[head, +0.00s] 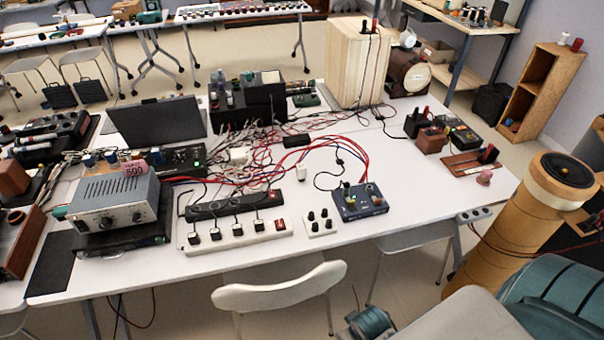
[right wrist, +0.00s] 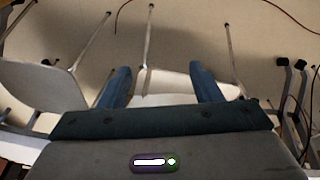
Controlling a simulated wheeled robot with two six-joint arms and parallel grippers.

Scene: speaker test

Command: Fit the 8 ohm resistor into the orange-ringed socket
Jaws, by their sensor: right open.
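A blue box (head: 360,201) with several knobs or sockets on top sits near the front edge of the white table, right of centre, with red and dark leads running to it. I cannot make out an orange ring on it at this size. I cannot tell which small part is the 8 ohm resistor. My right gripper (right wrist: 160,70) shows in the right wrist view with its two blue fingers apart and nothing between them. Below it are floor and chair legs. My left gripper is in neither view.
A white power strip (head: 236,236), a small white block with black knobs (head: 321,223) and a grey meter box (head: 107,200) stand along the front. Tangled wires cover the middle. A white chair (head: 279,288) stands before the table. A tan cylinder (head: 515,225) stands at right.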

